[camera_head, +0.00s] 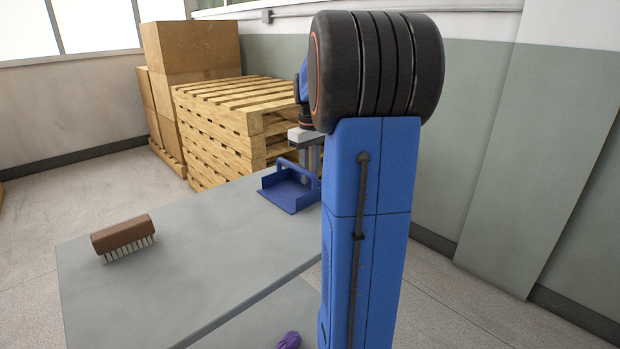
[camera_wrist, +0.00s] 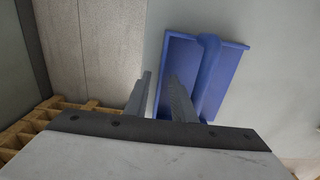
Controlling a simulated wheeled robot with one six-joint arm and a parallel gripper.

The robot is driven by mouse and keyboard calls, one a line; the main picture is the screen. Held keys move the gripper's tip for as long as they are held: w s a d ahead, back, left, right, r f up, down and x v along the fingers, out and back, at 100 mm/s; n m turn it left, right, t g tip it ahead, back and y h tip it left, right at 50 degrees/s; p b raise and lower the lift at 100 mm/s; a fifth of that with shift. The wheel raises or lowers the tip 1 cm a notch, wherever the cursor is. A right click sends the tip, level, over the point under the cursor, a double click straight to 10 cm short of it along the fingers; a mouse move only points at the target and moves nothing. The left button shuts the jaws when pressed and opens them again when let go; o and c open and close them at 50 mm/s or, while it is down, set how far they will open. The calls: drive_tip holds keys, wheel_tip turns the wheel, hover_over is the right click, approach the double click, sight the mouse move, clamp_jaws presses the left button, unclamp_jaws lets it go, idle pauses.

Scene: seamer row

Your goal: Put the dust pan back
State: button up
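The blue dust pan (camera_head: 288,194) lies on the far right end of the grey table, partly hidden by my arm in the head view. In the wrist view the dust pan (camera_wrist: 230,75) shows ahead of the fingers, with its handle (camera_wrist: 208,65) running up the picture. My gripper (camera_wrist: 159,76) is open, with a gap between its two fingers. The right finger overlaps the pan's left part in the picture, and the handle is to the right of both fingers. In the head view my gripper (camera_head: 309,158) is beside the pan; I cannot tell whether they touch.
A brown brush with pale bristles (camera_head: 123,238) lies on the left of the grey table (camera_head: 190,270). A purple item (camera_head: 289,341) shows at the bottom edge. Stacked wooden pallets (camera_head: 225,130) and cardboard boxes (camera_head: 190,52) stand behind. The middle of the table is clear.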

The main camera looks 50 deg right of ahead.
wheel_tip(320, 180, up, 10)
drive_tip(key=shift+r, duration=0.2)
idle(0.7)
